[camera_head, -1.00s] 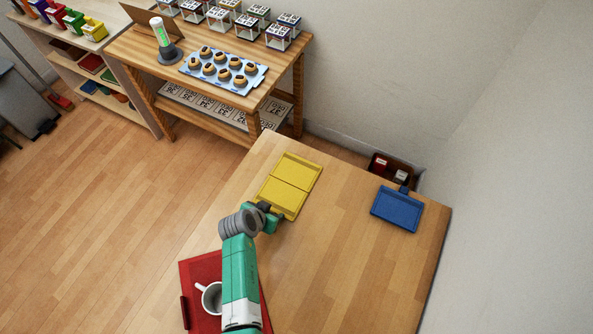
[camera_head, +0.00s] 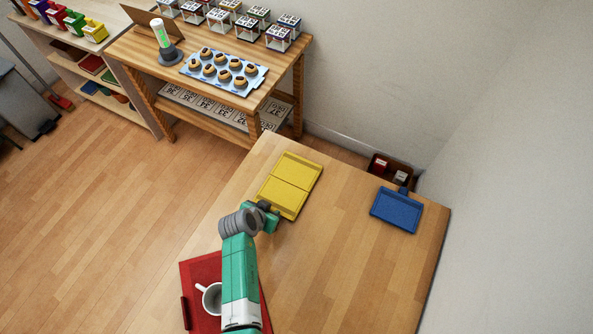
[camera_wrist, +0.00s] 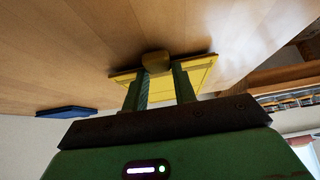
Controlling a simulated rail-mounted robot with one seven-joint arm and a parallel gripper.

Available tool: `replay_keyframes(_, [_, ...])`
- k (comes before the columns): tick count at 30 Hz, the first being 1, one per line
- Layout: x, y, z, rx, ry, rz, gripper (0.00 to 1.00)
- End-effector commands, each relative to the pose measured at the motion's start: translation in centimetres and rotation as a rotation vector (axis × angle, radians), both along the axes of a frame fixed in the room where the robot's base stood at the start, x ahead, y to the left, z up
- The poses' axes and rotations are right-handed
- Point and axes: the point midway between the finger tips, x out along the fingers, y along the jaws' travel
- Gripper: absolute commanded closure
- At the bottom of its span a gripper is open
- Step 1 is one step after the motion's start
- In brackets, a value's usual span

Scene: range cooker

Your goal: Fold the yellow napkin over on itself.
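The yellow napkin (camera_head: 291,184) lies flat and open on the wooden table, with a crease line across its middle. It also shows in the wrist view (camera_wrist: 204,75), beyond my fingers. A darker yellow tab (camera_wrist: 155,62) stands at its near edge. My gripper (camera_head: 268,212) is at this near edge. In the wrist view, my two fingers (camera_wrist: 162,82) are apart, with their tips at either side of the tab. I cannot tell whether they press on it. The tab is hidden behind my gripper in the head view.
A blue folded-looking piece with a tab (camera_head: 396,209) lies to the right on the table. A red mat (camera_head: 199,265) with a white mug (camera_head: 210,299) is beside my arm at the lower left. The table between the yellow and blue pieces is clear. A wall borders the right side.

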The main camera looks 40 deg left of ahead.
Motion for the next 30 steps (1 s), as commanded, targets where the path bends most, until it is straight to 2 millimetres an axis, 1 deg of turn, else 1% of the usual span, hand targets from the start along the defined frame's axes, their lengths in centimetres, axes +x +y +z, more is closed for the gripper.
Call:
replay_keyframes(1, [0.1, 0.0, 0.6, 0.000, -0.001, 0.000, 0.75])
replay_keyframes(5, [0.3, 0.0, 1.2, 0.000, 0.000, 0.000, 0.75])
replay_keyframes(13, [0.3, 0.0, 1.2, 0.000, 0.000, 0.000, 0.75])
replay_keyframes(17, [0.3, 0.0, 0.9, 0.000, 0.000, 0.000, 0.75])
replay_keyframes(27, [0.3, 0.0, -0.8, 0.000, 0.000, 0.000, 0.75])
replay_keyframes(30, [0.3, 0.0, -0.8, 0.000, 0.000, 0.000, 0.75])
